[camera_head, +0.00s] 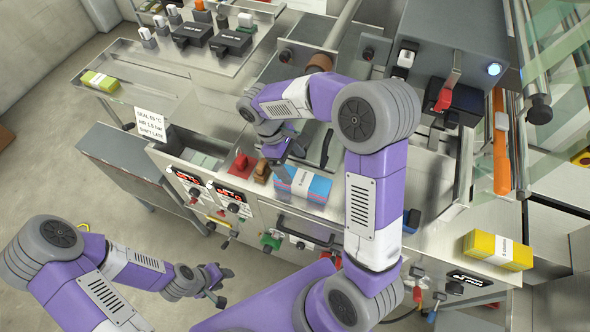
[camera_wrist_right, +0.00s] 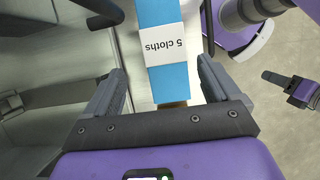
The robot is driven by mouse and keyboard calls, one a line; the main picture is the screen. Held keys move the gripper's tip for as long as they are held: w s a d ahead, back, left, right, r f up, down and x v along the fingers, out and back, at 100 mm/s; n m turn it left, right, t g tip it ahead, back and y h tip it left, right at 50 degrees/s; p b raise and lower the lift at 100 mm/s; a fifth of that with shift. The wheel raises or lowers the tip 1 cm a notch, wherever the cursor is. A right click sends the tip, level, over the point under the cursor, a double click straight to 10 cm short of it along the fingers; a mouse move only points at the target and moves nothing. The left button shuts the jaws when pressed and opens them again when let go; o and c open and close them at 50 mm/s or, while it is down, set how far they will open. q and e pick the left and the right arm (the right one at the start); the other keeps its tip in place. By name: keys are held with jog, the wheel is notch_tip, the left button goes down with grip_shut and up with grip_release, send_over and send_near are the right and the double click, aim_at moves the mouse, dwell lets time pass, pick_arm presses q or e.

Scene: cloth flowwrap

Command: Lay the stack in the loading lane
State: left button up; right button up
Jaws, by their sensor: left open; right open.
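A blue cloth stack with a white band (camera_head: 303,185) lies on the steel machine top near its front edge. In the right wrist view the stack (camera_wrist_right: 168,75) shows its "5 cloths" label between my fingers, with its near end close to the palm. My right gripper (camera_head: 283,168) is open at the stack's left end; whether it touches is unclear. My left gripper (camera_head: 219,287) is open and empty, low in front of the machine. Which part of the steel top is the loading lane cannot be told; my right arm covers part of it.
A yellow stack (camera_head: 497,250) lies on the right side and another (camera_head: 100,81) on the left tray. A red block (camera_head: 241,166) and a brown block (camera_head: 262,172) stand left of the blue stack. A grey machine housing (camera_head: 455,45) rises at the back right.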

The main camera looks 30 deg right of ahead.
jog(key=s+f, duration=0.1)
jog(key=s+d+f, duration=0.1)
jog(key=shift+s+f, duration=0.25)
jog(key=shift+f, duration=0.05)
jog(key=x, duration=0.3)
jog(key=shift+w+f, duration=0.15)
jog(key=shift+f, duration=0.15)
jog(key=c, duration=1)
pick_arm(q)
jog(key=shift+s+f, duration=0.15)
jog(key=shift+s, duration=0.2)
pick_arm(e)
jog(key=shift+c, duration=0.2)
